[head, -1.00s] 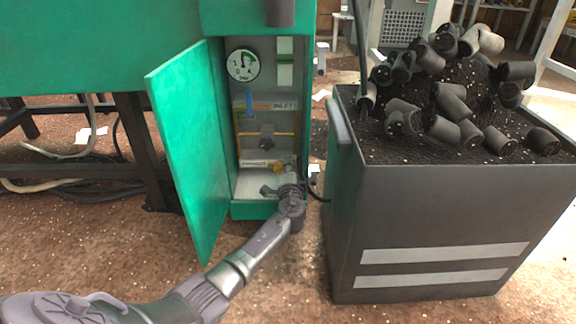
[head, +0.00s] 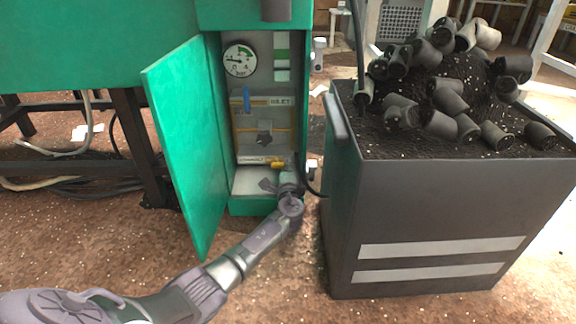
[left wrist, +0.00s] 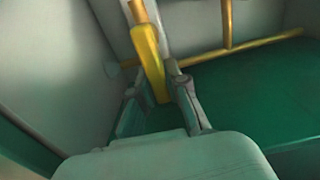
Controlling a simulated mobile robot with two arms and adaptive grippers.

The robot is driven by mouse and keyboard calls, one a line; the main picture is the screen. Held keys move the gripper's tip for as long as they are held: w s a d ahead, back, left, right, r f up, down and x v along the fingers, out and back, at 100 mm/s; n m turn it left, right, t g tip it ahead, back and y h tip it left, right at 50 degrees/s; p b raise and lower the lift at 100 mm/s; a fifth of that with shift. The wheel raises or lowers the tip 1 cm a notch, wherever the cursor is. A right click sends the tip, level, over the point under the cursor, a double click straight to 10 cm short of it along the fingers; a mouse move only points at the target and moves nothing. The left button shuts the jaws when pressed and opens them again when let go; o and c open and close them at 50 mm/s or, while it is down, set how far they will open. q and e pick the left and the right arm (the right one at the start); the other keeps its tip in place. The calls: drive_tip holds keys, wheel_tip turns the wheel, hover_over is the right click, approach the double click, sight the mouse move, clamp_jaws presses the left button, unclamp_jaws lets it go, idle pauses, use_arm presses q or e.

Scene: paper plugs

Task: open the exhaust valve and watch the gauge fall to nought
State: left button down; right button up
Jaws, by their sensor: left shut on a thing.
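The open green cabinet (head: 213,120) holds a round white gauge (head: 240,60). Its needle seems to point left, near the lower end of the scale, but the marks are too small to read exactly. The exhaust valve's yellow handle (head: 276,162) lies about sideways beside its label (head: 251,160), low in the cabinet. My left gripper (head: 283,175) reaches in from below and is shut on that handle. In the left wrist view the yellow handle (left wrist: 149,58) runs between the two fingers (left wrist: 158,100). The valve's body is mostly hidden. My right gripper is not in view.
A blue handle (head: 246,98) stands upright beside the INLET label (head: 281,101). The cabinet's green door (head: 185,150) hangs open on the left. A dark bin (head: 430,215) heaped with black plugs (head: 448,95) stands close on the right. Bare floor lies in front.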

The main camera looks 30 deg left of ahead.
use_arm(q)
drive_tip(key=shift+f, duration=0.1)
drive_tip(key=c, duration=1.1)
unclamp_jaws()
drive_tip(key=shift+c, duration=0.2)
drive_tip(key=v, duration=0.7)
drive_tip(key=shift+s, duration=0.3)
drive_tip(key=shift+d, duration=0.15)
